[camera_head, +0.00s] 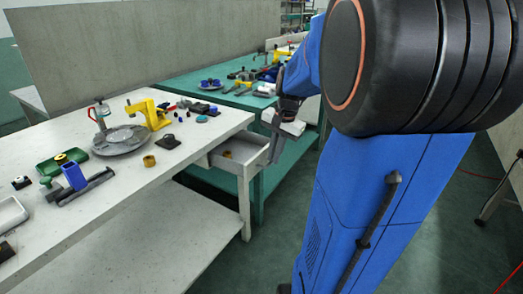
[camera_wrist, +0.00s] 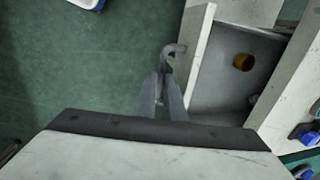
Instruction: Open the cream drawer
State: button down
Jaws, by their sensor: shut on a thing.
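The cream drawer (camera_head: 243,153) stands pulled out from under the end of the white table, its inside showing. In the wrist view the drawer front (camera_wrist: 196,45) is a pale panel right of my fingers, and the open tray lies behind it. My gripper (camera_wrist: 164,85) is shut on the grey hooked handle (camera_wrist: 174,49) on the outer face of the drawer front. My gripper also shows in the head view (camera_head: 274,142), partly hidden by my arm. A yellow-brown ring (camera_wrist: 242,62) lies in the drawer.
The white table (camera_head: 105,195) carries a round plate, a yellow press, a green tray and small parts. A green bench (camera_head: 195,78) with tools stands behind. Green floor (camera_wrist: 90,65) is free in front of the drawer.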

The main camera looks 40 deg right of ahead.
jog(key=shift+s+d+r, duration=0.1)
jog(key=shift+s+d, duration=0.1)
jog(key=shift+s, duration=0.35)
jog(key=shift+s+d, duration=0.2)
jog(key=shift+s, duration=0.35)
jog(key=c, duration=1.8)
grip_release()
jog(key=shift+c, duration=0.2)
jog(key=s+d+r, duration=0.1)
jog(key=s+r, duration=0.2)
jog(key=r, duration=1.4)
jog(key=shift+s+d, duration=0.1)
